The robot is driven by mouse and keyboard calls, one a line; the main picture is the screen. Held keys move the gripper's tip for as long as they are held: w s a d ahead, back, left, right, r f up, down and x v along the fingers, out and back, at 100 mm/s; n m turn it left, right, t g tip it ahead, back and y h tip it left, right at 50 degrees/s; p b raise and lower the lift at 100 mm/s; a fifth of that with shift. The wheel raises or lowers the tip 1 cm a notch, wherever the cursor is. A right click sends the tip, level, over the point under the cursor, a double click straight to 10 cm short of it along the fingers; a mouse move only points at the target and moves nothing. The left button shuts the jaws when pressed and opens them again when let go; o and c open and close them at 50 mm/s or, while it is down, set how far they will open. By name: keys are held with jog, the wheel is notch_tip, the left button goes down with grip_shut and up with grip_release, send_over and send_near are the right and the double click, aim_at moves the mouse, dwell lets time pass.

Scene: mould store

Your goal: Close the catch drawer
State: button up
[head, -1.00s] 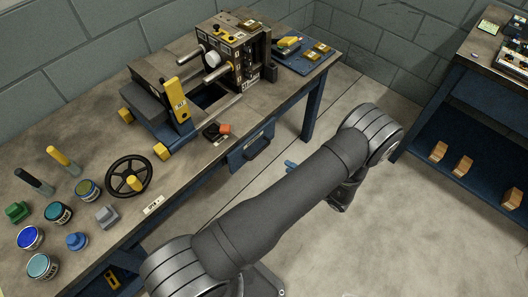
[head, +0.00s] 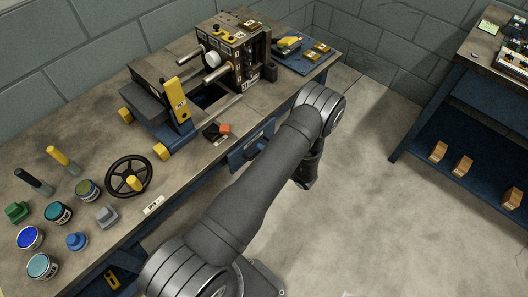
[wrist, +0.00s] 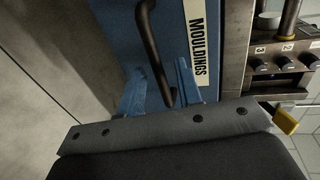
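The catch drawer (head: 238,155) has a blue front with a dark bar handle and sits under the front edge of the bench. My arm partly covers it in the head view, and how far out it stands is hard to tell. In the wrist view the drawer front (wrist: 172,30) carries a "MOULDINGS" label and the dark handle (wrist: 153,50). My gripper (wrist: 157,82) has its two blue fingers apart, with the lower end of the handle showing between them. Contact cannot be made out. In the head view the fingers are hidden behind my arm.
The bench top (head: 190,185) holds a moulding machine (head: 235,50), a black handwheel (head: 128,177) and several tins. A second bench (head: 455,95) with wooden blocks on its shelf stands at the right. The floor (head: 370,200) between them is clear.

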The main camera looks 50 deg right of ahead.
aim_at(255, 145)
grip_shut()
jog(key=shift+r+x, duration=0.2)
jog(key=shift+x, duration=0.85)
jog(key=shift+r+x, duration=0.25)
jog(key=shift+x, duration=0.8)
jog(key=shift+w+d, duration=0.1)
grip_release()
jog(key=v, duration=1.7)
jog(key=shift+s, duration=0.25)
